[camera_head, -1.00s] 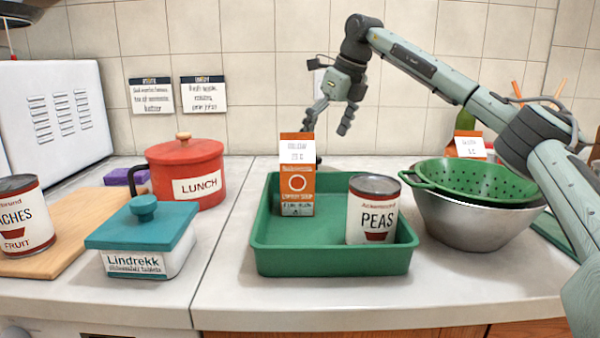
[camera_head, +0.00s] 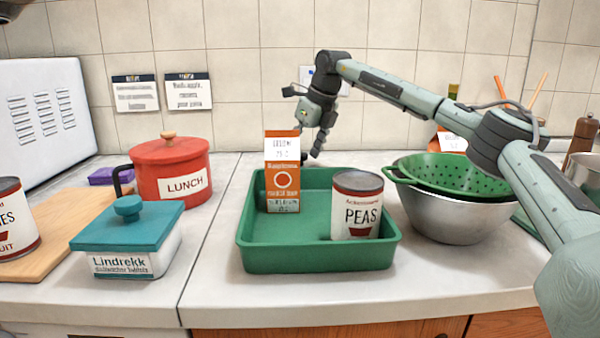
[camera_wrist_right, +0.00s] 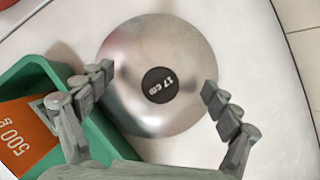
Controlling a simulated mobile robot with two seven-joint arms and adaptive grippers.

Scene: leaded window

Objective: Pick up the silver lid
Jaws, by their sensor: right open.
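The silver lid (camera_wrist_right: 190,60) is a round shiny disc with a black knob (camera_wrist_right: 160,85) marked 17 cm. It lies on the pale counter right beside the green tray in the right wrist view. My right gripper (camera_wrist_right: 158,82) is open above it, with one finger to each side of the knob and no visible grip. In the head view my right gripper (camera_head: 311,145) is low behind the orange carton (camera_head: 282,180), which partly hides it. The lid is hidden there.
The green tray (camera_head: 270,258) holds the carton and a PEAS can (camera_head: 357,208). A green colander (camera_head: 455,172) sits in a steel bowl (camera_head: 455,218) at right. A red LUNCH pot (camera_head: 178,160) and a teal-lidded box (camera_head: 150,240) stand left. The tiled wall (camera_head: 230,60) is behind.

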